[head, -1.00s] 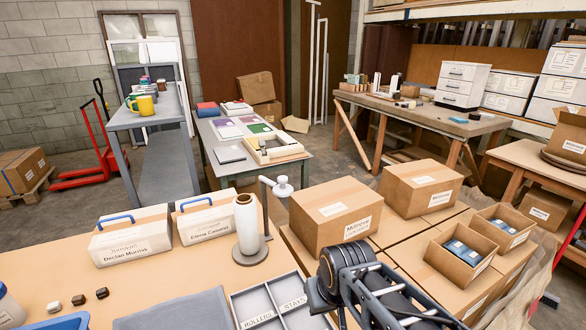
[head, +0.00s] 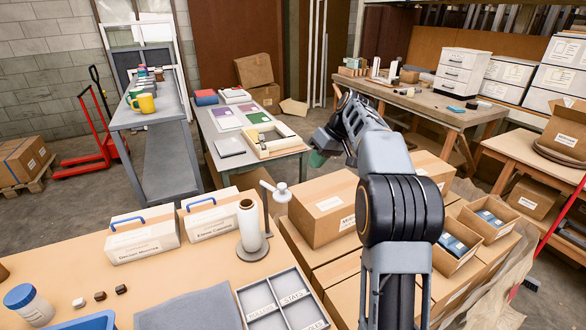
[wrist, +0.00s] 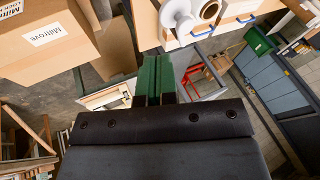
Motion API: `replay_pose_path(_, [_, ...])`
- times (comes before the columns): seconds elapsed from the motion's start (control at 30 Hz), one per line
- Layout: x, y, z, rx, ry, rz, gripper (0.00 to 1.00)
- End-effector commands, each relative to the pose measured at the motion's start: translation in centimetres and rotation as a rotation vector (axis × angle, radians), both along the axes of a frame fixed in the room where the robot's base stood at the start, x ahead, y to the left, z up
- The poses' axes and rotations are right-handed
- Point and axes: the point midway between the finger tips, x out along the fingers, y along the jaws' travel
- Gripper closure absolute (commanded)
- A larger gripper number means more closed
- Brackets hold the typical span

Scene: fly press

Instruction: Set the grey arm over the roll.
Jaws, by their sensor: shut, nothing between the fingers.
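The white roll (head: 249,228) stands upright on a round grey base (head: 258,247) at the back right of the tan table. A thin post rises beside it on the right. The grey arm (head: 268,185) is at the post's top and points right, away from the roll, with a white knob (head: 281,190) at its end. The roll's open top (wrist: 209,11) and the knob (wrist: 178,12) show at the wrist view's top edge. My gripper (head: 317,158) is raised beyond and right of the stand, apart from it. Its green fingers (wrist: 153,80) are shut and empty.
Cardboard boxes (head: 322,212) stand close to the right of the stand. Two white cases with blue handles (head: 142,235) are to its left. A grey divided tray (head: 283,300) lies in front. Open air surrounds the arm's top.

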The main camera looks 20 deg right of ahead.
Motion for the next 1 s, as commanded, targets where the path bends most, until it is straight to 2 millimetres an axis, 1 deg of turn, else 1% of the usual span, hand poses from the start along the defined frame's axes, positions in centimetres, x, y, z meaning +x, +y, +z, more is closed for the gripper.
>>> replay_pose_path(0.03, [1.0,-0.8,0.7,0.019,-0.010,0.022,1.00])
replay_pose_path(0.13, [2.2,-1.8,1.1,0.048,-0.032,0.065,1.00])
replay_pose_path(0.23, [2.8,-2.5,1.3,0.067,-0.051,0.095,1.00])
replay_pose_path(0.37, [3.2,-3.0,1.4,0.080,-0.061,0.117,1.00])
replay_pose_path(0.8, [3.3,-3.0,1.3,0.083,-0.066,0.122,1.00])
replay_pose_path(0.93, [3.5,-2.5,0.5,0.083,-0.064,0.123,1.00])
replay_pose_path(1.0, [3.6,-1.9,-0.3,0.083,-0.063,0.124,1.00])
